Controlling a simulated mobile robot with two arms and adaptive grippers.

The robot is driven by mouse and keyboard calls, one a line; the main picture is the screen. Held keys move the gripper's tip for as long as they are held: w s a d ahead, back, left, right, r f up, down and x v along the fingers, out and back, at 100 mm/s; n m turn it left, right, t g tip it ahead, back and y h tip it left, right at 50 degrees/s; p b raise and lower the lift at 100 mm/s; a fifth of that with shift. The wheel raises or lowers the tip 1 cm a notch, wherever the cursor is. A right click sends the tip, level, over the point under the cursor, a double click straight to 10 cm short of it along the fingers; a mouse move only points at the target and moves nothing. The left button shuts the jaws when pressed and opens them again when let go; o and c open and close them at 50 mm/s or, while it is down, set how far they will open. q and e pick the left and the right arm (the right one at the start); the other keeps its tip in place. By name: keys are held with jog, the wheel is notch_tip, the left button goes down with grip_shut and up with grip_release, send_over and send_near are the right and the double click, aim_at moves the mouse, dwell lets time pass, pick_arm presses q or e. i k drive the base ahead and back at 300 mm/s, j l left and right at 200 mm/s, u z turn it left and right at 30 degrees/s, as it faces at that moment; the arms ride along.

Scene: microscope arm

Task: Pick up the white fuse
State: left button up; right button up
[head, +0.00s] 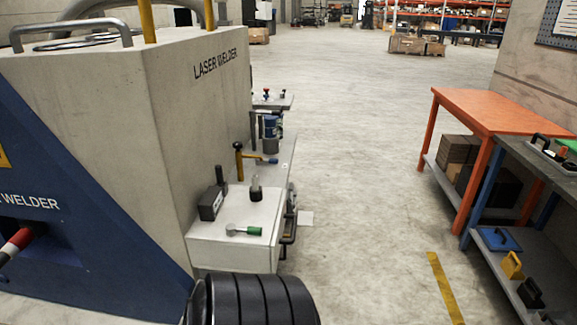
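I cannot make out a white fuse for certain. A small pale item (285,166) lies on the grey shelf beside the laser welder, too small to identify. Closer, a light-grey cabinet top (210,235) carries a dark box with a handle (212,203), a dark upright piece with a pale top (256,188) and a green-handled tool (245,231). Neither of my grippers can be made out. A black ribbed part fills the bottom centre and hides the floor there.
The large laser welder (200,100) blocks the left. An orange table (490,108) and a grey workbench (535,165) with items on its lower shelf stand at the right. Wooden crates (410,45) stand far back.

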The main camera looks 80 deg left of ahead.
aim_at(254, 178)
jog(key=i+j+u, duration=0.15)
jog(key=i+u, duration=0.55)
jog(key=u, duration=0.15)
jog(key=i+l+u, duration=0.1)
jog(key=i+u, duration=0.35)
jog(key=i+l+u, duration=0.2)
jog(key=u, duration=0.2)
